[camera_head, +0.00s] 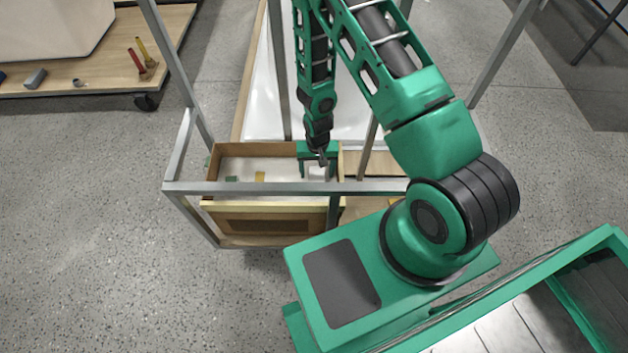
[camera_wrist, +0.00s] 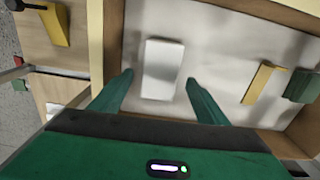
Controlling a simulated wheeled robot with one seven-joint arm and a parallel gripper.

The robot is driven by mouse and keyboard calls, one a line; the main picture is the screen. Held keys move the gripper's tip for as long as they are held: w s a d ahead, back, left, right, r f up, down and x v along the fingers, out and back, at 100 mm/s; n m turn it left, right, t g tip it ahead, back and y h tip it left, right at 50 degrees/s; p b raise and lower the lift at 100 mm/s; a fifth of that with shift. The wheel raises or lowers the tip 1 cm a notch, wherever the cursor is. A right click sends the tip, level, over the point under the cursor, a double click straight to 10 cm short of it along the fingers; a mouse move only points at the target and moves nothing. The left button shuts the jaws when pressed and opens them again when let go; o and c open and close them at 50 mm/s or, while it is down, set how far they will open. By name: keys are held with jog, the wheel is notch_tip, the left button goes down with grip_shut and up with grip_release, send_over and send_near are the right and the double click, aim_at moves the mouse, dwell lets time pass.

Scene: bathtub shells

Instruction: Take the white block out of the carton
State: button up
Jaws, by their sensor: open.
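The white block (camera_wrist: 162,69) lies on the pale floor of the carton in the wrist view. The carton (camera_head: 240,151) is an open wooden-walled box in the head view; its wall also shows in the wrist view (camera_wrist: 113,40). My gripper (camera_wrist: 160,97) is open, its two green fingers on either side of the near part of the block, with gaps between. In the head view my gripper (camera_head: 317,168) reaches down into the carton's right end. The block is hard to make out there, close to the fingers. I cannot tell the fingers' height above the floor.
A yellow angled piece (camera_wrist: 258,82) and a green block (camera_wrist: 300,86) lie in the carton, right of the white block in the wrist view. A grey metal frame (camera_head: 270,188) passes around and in front of the carton. A wheeled wooden platform (camera_head: 100,72) stands at upper left.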

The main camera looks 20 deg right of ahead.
aim_at(316, 177)
jog(key=shift+s+a+f, duration=0.1)
jog(key=shift+s+f, duration=0.05)
jog(key=shift+f, duration=1.65)
jog(key=shift+c, duration=0.4)
jog(key=c, duration=1)
jog(key=shift+r, duration=0.1)
jog(key=shift+c, duration=0.2)
